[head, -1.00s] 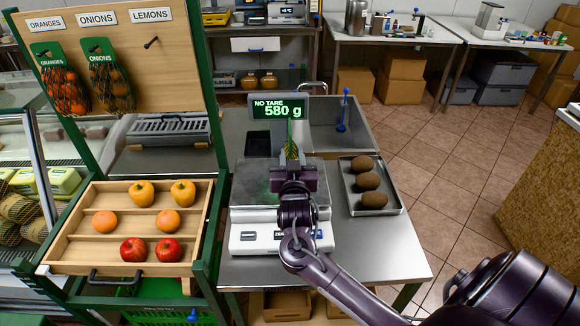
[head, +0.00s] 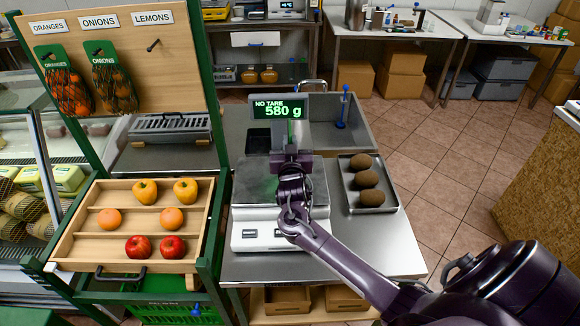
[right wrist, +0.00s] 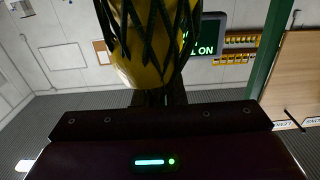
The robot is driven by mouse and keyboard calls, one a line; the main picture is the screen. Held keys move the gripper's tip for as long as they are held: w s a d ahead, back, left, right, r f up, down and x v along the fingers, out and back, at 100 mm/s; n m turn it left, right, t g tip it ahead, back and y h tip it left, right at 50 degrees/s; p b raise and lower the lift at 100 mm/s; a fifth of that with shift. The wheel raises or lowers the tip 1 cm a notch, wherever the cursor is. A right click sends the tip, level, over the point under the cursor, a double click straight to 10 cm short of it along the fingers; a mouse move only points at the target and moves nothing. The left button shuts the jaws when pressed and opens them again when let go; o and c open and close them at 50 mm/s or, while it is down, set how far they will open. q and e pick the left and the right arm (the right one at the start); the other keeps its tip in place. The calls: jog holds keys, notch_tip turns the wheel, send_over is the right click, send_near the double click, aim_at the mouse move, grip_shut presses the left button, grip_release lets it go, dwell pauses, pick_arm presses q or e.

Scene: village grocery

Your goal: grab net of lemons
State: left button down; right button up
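The net of lemons shows in the right wrist view (right wrist: 143,50) as yellow fruit in dark green netting, directly in front of my right gripper. My right gripper (head: 291,158) is over the back part of the scale (head: 250,235). The fruit and gripper body hide the fingertips, so I cannot tell whether they are closed on the net. My left gripper is out of view.
The display (head: 281,107) reads 580 g. A tray (head: 395,207) of brown fruit lies right of the scale. A wooden crate (head: 85,262) of fruit stands left. The rack's LEMONS hook (head: 152,46) is empty; orange (head: 70,92) and onion nets (head: 115,85) hang beside it.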

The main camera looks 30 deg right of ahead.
grip_shut()
dwell(1.0)
jog(key=shift+r, duration=0.1)
jog(key=shift+r, duration=0.1)
